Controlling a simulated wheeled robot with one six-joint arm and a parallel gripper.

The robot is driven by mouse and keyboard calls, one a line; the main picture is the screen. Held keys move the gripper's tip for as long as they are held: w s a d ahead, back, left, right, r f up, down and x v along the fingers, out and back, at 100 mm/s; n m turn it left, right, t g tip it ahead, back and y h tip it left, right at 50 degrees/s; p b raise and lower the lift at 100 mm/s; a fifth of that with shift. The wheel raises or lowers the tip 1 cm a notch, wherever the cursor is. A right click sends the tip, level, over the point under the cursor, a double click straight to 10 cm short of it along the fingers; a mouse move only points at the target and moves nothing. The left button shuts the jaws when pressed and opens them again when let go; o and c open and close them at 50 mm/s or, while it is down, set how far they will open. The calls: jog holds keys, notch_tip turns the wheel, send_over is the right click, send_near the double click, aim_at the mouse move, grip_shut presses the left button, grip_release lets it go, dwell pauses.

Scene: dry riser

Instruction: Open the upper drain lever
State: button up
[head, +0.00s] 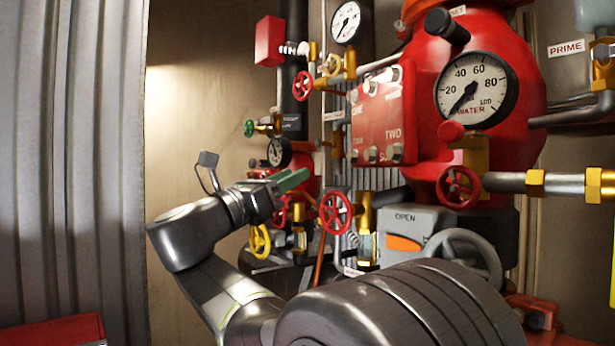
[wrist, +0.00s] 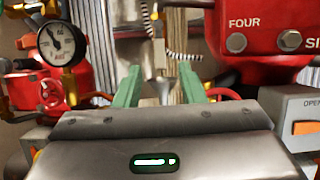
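My gripper (head: 293,181) has green fingers and reaches right toward the valves and pipes in the head view. In the wrist view its two fingers (wrist: 160,84) stand apart, with no held thing visible between them. I cannot make out for certain which part is the upper drain lever in either view. Small brass valves with red handwheels (head: 335,212) are close to the gripper in the head view. The gripper body and arm hide part of what lies behind and below.
A red block with bolts (head: 378,120) and a large red vessel with a water gauge (head: 476,90) stand right of the gripper. A grey box marked OPEN (head: 405,222) sits below. A small gauge (wrist: 62,43) is at left in the wrist view. Corrugated wall (head: 70,150) is left.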

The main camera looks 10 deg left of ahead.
aim_at(317, 163)
jog(key=b+v, duration=0.1)
jog(key=v, duration=0.4)
jog(key=shift+s+a+f, duration=0.1)
jog(key=shift+s+a, duration=0.1)
jog(key=shift+s, duration=0.05)
jog(key=p+x, duration=0.4)
jog(key=x, duration=1)
jog(key=shift+f, duration=0.1)
